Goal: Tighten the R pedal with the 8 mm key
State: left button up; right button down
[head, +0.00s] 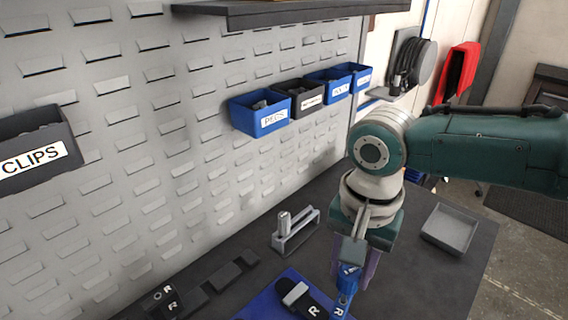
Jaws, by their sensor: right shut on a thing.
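My right gripper (358,264) is low over the bench at the lower middle, its fingers pointing down. The tool stands roughly upright over the right part of a blue mat (262,306). Whether the tool's lower end touches the pedal is unclear. My left gripper is out of view.
A dark rack (222,276) with R-marked parts lies left of the mat. A grey stand (296,234) is behind it. An empty grey tray (450,229) sits at the right. Bins, including a PEGS bin (262,114) and a CLIPS bin (36,152), hang on the wall panel.

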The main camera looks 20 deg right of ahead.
jog(key=shift+d+f, duration=0.1)
jog(key=shift+f, duration=0.05)
jog(key=shift+s+m+p, duration=0.1)
jog(key=shift+m+p, duration=0.4)
jog(key=shift+p, duration=0.05)
jog(key=shift+m+p, duration=0.5)
jog(key=shift+m, duration=0.4)
jog(key=m+p, duration=0.1)
jog(key=m, duration=0.1)
jog(key=shift+m, duration=0.8)
jog(key=shift+p, duration=0.35)
